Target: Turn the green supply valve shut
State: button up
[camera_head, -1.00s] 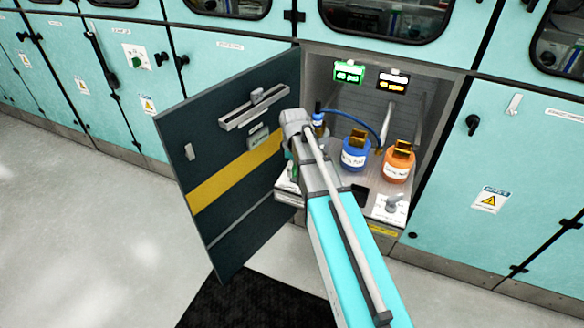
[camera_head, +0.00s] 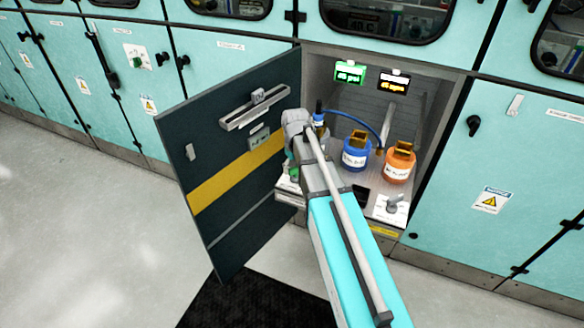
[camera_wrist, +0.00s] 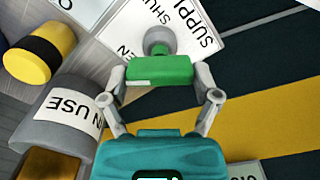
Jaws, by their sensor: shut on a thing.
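The supply valve has a green handle (camera_wrist: 158,70) on a round grey stem, mounted on a white plate (camera_wrist: 192,38) lettered "SUPPLY" and "SHUT" in the wrist view. My gripper (camera_wrist: 160,78) has one finger at each end of the green handle and is closed on it. In the head view a bit of green (camera_head: 294,173) shows at the left of the cabinet shelf, beside my arm. My arm hides most of the valve and the fingertips there.
The dark cabinet door (camera_head: 235,215) with a yellow stripe stands open on the left. A blue bottle (camera_head: 355,158) and an orange bottle (camera_head: 397,172) stand on the shelf. A grey knob (camera_head: 394,201) is at the shelf's front right. A grey cylinder (camera_wrist: 50,112) is labelled "IN USE".

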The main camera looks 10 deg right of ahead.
jog(key=m, duration=0.5)
jog(key=shift+s+d+m, duration=0.1)
jog(key=shift+s+m, duration=0.1)
jog(key=shift+m, duration=0.2)
jog(key=m, duration=0.4)
jog(key=shift+m, duration=0.4)
jog(key=o, duration=0.9)
jog(key=shift+o, duration=0.3)
jog(key=shift+w, duration=0.1)
jog(key=shift+r, duration=0.1)
